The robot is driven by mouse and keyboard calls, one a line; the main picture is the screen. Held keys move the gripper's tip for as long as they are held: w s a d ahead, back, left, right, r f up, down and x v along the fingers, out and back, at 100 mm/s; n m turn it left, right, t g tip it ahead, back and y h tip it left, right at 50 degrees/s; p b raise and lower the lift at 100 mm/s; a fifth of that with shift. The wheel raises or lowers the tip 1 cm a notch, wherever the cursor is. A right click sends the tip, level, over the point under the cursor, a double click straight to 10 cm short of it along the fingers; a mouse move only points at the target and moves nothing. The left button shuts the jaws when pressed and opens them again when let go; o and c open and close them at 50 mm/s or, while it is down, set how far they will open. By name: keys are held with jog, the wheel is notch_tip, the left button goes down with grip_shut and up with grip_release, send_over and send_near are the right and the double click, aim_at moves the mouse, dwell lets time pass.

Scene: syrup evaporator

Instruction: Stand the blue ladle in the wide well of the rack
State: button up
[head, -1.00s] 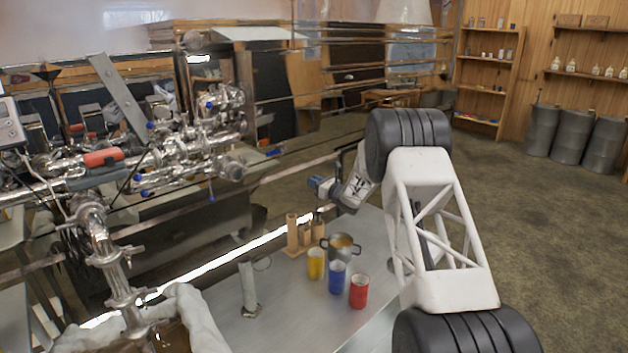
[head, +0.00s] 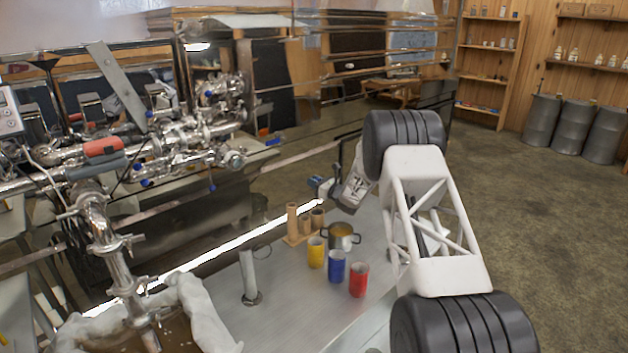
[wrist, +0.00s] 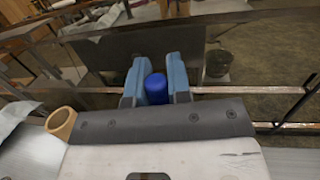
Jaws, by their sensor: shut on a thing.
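My gripper (wrist: 157,90) is shut on the blue ladle (wrist: 156,88), whose blue part shows between the two light-blue fingers in the wrist view. In the head view my gripper (head: 322,186) is raised above the back of the table, close to the wooden rack. The rest of the ladle is hidden or too small to make out there. The wooden rack (head: 293,238) stands on the table with several upright tubes of differing size. One wooden tube (wrist: 61,122) shows at the left of the wrist view, apart from the fingers. I cannot tell which well this is.
A metal pot with handles (head: 341,237) stands right of the rack. Yellow (head: 316,252), blue (head: 337,267) and red (head: 358,280) cups stand in front of it. A metal rail (wrist: 285,92) crosses beyond the gripper. The table's front left (head: 290,310) is clear.

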jog(key=shift+f, duration=1.15)
jog(key=o, duration=0.8)
jog(key=shift+o, duration=0.6)
jog(key=o, duration=0.9)
jog(key=shift+d, duration=0.1)
jog(key=v, duration=0.7)
jog(key=shift+s, duration=0.15)
jog(key=shift+d, duration=0.1)
